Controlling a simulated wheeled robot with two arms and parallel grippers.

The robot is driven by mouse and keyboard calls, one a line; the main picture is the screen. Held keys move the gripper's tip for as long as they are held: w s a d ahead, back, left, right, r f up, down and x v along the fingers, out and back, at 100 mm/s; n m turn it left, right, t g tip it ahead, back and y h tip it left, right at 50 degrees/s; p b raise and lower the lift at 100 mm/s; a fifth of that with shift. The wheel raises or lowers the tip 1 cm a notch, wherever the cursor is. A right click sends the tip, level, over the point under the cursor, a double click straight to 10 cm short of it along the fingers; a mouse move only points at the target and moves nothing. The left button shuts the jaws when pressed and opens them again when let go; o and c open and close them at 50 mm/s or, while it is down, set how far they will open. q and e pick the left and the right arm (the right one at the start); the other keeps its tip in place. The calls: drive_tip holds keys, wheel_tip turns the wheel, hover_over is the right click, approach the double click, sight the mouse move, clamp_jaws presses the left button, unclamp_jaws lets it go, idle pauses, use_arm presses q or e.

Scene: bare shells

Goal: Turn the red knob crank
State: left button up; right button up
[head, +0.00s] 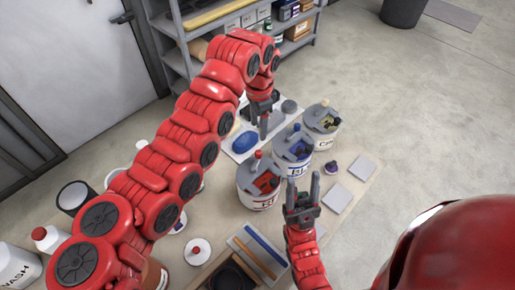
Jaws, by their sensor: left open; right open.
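A paint tin with red paint (258,196) stands on the table with a small red knob (258,154) sticking up at its rim. The crank part under the knob is too small to make out clearly. My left gripper (264,132) hangs above and behind the red tin, fingers down, near a blue item; it is open and empty, and apart from the knob. My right gripper (303,188) is in front of and to the right of the red tin, its two fingers spread and empty, apart from the knob.
A blue-paint tin (293,160) with a blue knob and a third tin (321,132) stand in a row behind. Pale square tiles (337,198) lie at the right. A tray (257,254) lies in front; bottles and a dark-rimmed tin are at the left. Shelves stand behind.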

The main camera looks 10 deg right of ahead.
sight(259, 152)
use_arm(q)
wheel_tip(259, 152, down, 11)
drive_tip(key=p, duration=0.3)
drive_tip(key=shift+r, duration=0.1)
drive_tip(key=shift+f, duration=0.7)
clamp_jaws()
